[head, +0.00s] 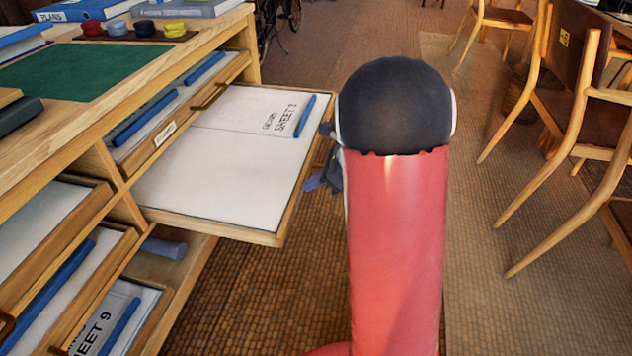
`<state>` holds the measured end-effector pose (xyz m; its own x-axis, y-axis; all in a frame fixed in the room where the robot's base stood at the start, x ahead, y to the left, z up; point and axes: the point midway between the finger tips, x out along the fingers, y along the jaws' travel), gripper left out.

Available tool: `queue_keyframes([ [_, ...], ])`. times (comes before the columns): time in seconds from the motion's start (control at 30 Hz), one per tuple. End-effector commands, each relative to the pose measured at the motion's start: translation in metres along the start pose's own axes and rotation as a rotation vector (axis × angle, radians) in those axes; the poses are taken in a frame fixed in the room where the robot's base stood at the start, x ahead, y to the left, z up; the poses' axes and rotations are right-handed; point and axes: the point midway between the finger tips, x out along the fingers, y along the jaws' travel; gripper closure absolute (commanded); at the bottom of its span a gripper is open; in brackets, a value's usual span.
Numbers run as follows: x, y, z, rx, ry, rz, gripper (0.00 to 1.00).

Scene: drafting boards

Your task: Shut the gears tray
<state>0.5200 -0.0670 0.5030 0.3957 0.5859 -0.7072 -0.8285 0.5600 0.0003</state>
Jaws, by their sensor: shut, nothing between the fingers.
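The gears tray (245,235) is a shallow wooden tray pulled well out of the cabinet on the left. A white sheet (215,165) lies in it, with lettering that seems to read "GEARS SHEET 2", and a blue rod (305,116) lies along its outer end. My gripper (317,182) is at the tray's outer front edge, partly hidden behind my red and black arm. Its fingers are shut with nothing held. I cannot tell whether they touch the tray front.
Other trays sit in the cabinet, including a labelled one (165,133) beside the gears tray and a "SHEET 9" tray (150,310) below. A green mat (75,72) lies on the cabinet top. Wooden chairs (560,110) stand at right. Brown floor (270,285) is clear below the tray.

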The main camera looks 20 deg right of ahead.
Motion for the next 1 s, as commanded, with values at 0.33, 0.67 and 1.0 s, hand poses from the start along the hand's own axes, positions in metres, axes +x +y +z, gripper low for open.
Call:
queue_keyframes([
  [0.33, 0.015, 0.0, 0.016, -0.001, -0.001, 0.002, 1.0],
  [0.67, 0.07, 0.001, 0.074, -0.004, -0.001, 0.005, 1.0],
  [1.0, 0.137, 0.001, 0.141, -0.003, 0.0, 0.005, 1.0],
])
